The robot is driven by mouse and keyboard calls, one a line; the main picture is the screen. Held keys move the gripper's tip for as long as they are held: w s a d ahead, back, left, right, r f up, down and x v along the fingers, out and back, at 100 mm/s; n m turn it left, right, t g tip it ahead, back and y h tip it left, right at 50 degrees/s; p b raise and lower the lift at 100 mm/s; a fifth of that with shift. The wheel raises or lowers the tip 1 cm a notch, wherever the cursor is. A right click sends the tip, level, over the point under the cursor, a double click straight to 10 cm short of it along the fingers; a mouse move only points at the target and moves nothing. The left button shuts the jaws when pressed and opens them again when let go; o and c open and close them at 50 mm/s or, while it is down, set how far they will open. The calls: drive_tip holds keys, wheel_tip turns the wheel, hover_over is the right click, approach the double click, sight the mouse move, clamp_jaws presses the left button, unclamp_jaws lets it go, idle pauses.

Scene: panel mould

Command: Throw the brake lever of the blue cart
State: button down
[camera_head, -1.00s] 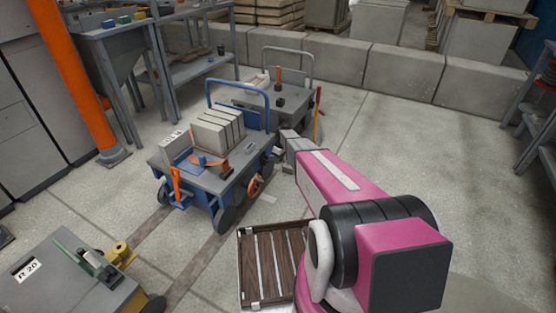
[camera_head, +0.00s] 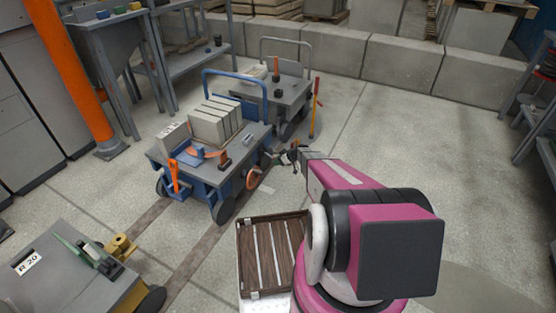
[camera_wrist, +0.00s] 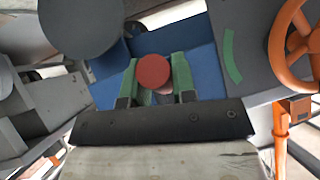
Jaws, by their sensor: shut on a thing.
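The blue cart (camera_head: 240,153) stands left of my gripper (camera_head: 291,156) in the head view. It has a grey deck, a blue push handle and an orange handwheel (camera_head: 252,177) on its near right side. In the wrist view my gripper (camera_wrist: 154,80) has its green fingers closed on either side of a round red knob (camera_wrist: 153,71), in front of a blue surface. The knob appears to be the end of the brake lever; its shaft is hidden behind it. A green arc mark (camera_wrist: 231,57) is on a grey plate right of the knob, beside the orange handwheel (camera_wrist: 296,40).
Grey blocks (camera_head: 214,122) lie on the blue cart. A grey cart (camera_head: 290,91) and a red-and-yellow post (camera_head: 314,108) stand behind my gripper. A slatted wooden crate (camera_head: 271,252) is near my base. Open floor (camera_head: 400,130) lies to the right.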

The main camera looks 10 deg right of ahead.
drive_tip(key=shift+w+a+f+t+y, duration=0.2)
drive_tip(key=shift+f+t+y, duration=0.2)
drive_tip(key=shift+f+y, duration=0.3)
drive_tip(key=c, duration=0.9)
unclamp_jaws()
drive_tip(key=v, duration=1)
drive_tip(key=shift+s+d+r, duration=0.15)
drive_tip(key=shift+s+d, duration=0.05)
drive_tip(key=shift+d, duration=0.05)
